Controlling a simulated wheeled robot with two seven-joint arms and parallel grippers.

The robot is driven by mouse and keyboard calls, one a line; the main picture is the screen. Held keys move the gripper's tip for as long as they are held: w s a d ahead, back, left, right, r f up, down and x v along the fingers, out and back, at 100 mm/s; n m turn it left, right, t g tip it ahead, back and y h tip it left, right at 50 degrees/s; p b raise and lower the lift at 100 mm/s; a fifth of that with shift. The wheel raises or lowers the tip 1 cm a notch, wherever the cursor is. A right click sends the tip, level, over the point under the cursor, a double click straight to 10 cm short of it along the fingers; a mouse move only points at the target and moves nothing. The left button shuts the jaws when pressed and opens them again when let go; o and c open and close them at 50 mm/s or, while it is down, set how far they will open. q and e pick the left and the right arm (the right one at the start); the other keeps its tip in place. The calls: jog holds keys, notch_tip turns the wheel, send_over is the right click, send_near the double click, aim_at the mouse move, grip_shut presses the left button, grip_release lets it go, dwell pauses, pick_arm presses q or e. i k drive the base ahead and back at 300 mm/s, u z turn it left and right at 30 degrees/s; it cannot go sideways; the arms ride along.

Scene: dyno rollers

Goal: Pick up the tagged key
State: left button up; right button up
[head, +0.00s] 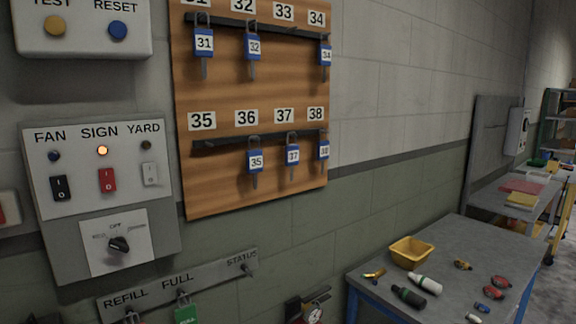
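Several keys with blue number tags hang on a wooden board. On the upper rail are tag 31 (204,43), tag 32 (254,47) and tag 34 (326,55). On the lower rail are tag 35 (256,161), tag 37 (293,155) and tag 38 (323,150). Tag 35 hangs below the label 36 (246,117); no key hangs below the labels 35 (202,120) and 33 (284,12). A small blue item (488,292) lies on the grey table; I cannot tell what it is. Neither of my grippers is in view.
A switch panel (100,195) is at left, its SIGN lamp lit. A labelled rail (180,290) with a green tag (186,314) is below. The grey table (455,255) at lower right holds a yellow bin (411,252), bottles and small red items. Shelving stands behind.

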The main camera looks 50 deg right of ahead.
aim_at(254, 157)
jog(key=z, duration=1)
